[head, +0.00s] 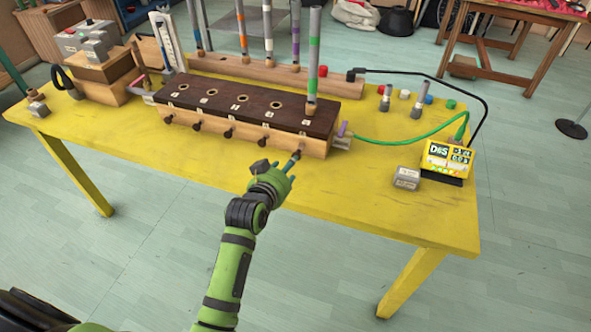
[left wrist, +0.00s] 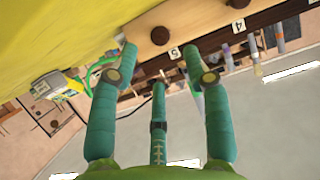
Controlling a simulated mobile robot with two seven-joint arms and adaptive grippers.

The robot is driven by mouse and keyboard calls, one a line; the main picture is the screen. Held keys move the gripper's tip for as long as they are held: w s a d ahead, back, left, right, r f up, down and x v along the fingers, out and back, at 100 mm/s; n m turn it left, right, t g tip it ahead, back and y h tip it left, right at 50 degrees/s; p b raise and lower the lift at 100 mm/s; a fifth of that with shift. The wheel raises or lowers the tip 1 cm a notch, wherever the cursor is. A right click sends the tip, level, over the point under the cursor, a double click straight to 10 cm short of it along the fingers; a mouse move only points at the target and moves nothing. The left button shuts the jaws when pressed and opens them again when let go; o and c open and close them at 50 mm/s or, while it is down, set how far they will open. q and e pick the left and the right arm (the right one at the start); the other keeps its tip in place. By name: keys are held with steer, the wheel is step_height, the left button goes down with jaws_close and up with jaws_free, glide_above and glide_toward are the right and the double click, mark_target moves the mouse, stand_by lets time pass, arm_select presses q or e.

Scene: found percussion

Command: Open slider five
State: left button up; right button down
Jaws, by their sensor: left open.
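The wooden box (head: 235,112) with a dark perforated top stands on the yellow table. Several dark slider knobs stick out along its front. Slider five (head: 298,155) is the rightmost knob; in the left wrist view its round knob (left wrist: 160,35) sits beside the label "5" (left wrist: 173,51). My left gripper (head: 287,168) is close in front of slider five. In the left wrist view its teal fingers (left wrist: 160,52) are open and spread, and the knob appears between and just beyond the two upper fingertips. Contact cannot be told. My right gripper is out of view.
A tall tube with a green band (head: 314,50) stands at the box's right end. A green cable (head: 400,140) runs to a yellow display (head: 446,158), with a small grey box (head: 406,178) beside it. The yellow table's (head: 345,205) front right is mostly clear.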

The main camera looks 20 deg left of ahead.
arm_select(q)
steer(key=x, duration=0.6)
steer(key=shift+w+f, duration=0.1)
steer(key=shift+w, duration=0.2)
jaws_close()
